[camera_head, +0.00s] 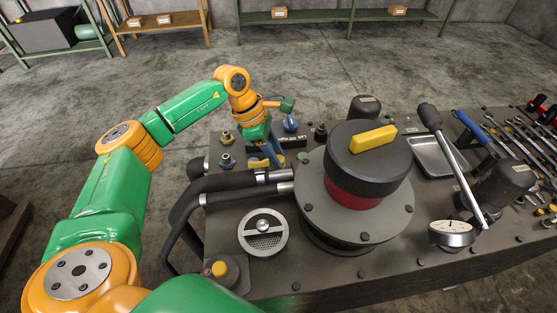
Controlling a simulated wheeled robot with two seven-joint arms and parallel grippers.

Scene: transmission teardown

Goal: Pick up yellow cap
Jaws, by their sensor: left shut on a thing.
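My left gripper (271,157) points down over the back left of the dark workbench (325,268). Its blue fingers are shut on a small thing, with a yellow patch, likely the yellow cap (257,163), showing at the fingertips. The fingers hide most of it, and I cannot tell whether it is clear of the bench top. Another yellow cap (220,268) sits on a dark block at the front left corner. My right gripper is not in view.
A large round housing (355,208) with a black knob and yellow bar (373,138) stands mid-bench. Black hoses (235,183) run in front of my gripper. Brass fittings (227,160) stand left of it. A tray (436,156), lever (455,160), gauge (452,227) and tools (515,135) crowd the right.

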